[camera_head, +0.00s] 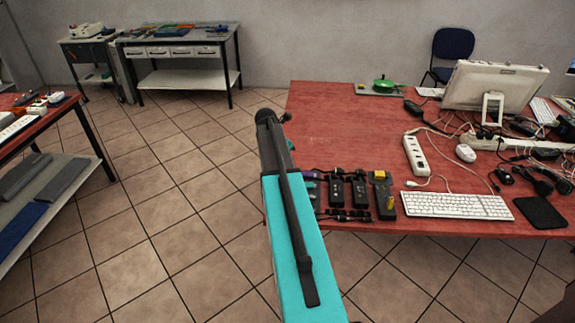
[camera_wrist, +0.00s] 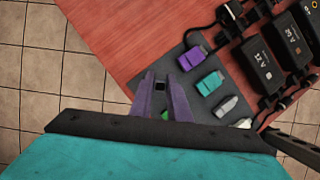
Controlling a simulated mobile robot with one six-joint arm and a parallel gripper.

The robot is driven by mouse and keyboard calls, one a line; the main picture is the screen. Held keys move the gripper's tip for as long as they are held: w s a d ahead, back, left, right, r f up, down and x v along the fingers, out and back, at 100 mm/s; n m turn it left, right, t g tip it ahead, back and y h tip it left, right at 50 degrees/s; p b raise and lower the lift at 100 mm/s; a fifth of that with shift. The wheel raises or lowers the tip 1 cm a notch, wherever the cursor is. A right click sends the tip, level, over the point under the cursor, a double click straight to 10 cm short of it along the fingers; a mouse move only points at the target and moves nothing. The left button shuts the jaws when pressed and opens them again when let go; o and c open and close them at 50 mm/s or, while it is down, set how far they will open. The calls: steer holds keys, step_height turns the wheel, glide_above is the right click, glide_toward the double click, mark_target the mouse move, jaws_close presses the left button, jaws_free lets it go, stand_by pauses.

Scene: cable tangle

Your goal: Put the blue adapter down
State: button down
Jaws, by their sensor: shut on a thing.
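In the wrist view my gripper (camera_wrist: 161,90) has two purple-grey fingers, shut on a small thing. I take this held thing (camera_wrist: 160,86) for the blue adapter. Only its small dark end shows clearly between the fingertips; its body colour is hard to make out. The fingers are over the near-left part of a grey mat (camera_wrist: 148,83) on the red table; the height above it is unclear. In the head view my gripper (camera_head: 268,117) is a dark shape at the table's left edge, and the held thing cannot be made out there.
Purple (camera_wrist: 191,58), teal (camera_wrist: 210,83) and light grey (camera_wrist: 226,106) adapters lie in a row on the mat, right of the fingers. Black power bricks (camera_wrist: 258,64) with cables lie beyond. The red table (camera_head: 340,125) is bare at its left middle. A white keyboard (camera_head: 455,205) lies right.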

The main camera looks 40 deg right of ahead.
steer(key=shift+f+p, duration=0.3)
steer(key=shift+f, duration=0.85)
steer(key=c, duration=1.7)
jaws_free()
steer(key=shift+f, duration=0.1)
steer(key=shift+o, duration=0.2)
steer(key=b+v, duration=0.2)
steer(key=v, duration=1)
steer(key=shift+b, duration=0.3)
